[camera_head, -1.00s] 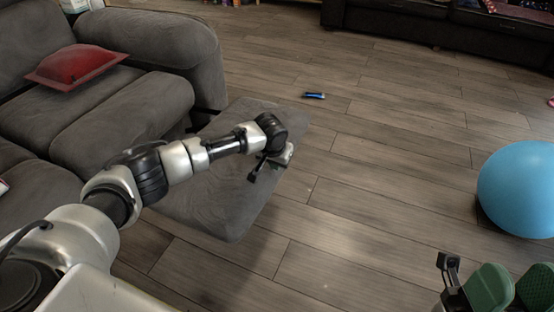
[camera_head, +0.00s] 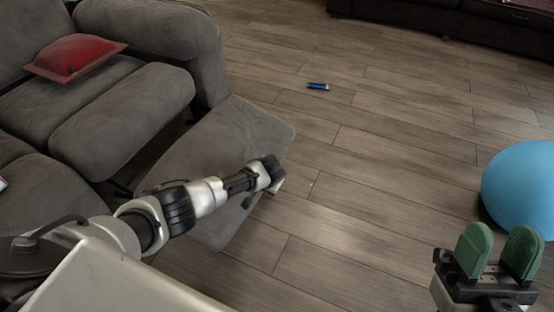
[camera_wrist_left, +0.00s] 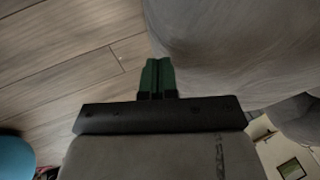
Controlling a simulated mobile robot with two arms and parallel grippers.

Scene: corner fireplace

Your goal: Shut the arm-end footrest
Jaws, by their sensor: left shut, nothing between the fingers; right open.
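The arm-end footrest (camera_head: 235,130) is a grey upholstered panel sticking out from the sofa's seat front, by the armrest, and sloping down. My left arm crosses over its near part. My left gripper (camera_wrist_left: 158,65) is shut and empty, its green fingers together in the left wrist view. There the footrest's grey fabric (camera_wrist_left: 235,45) lies just beyond and right of the fingertips; I cannot tell whether they touch. In the head view my left fingers are hidden by the wrist near the footrest's outer edge. My right gripper (camera_head: 498,250) is open and empty at lower right, far from the footrest.
The grey sofa (camera_head: 125,115) carries a red cushion (camera_head: 75,56). A blue ball (camera_head: 520,188) sits on the floor at right, behind my right gripper. A small blue object (camera_head: 318,86) lies on the wood floor. A dark couch stands at the back. The middle floor is clear.

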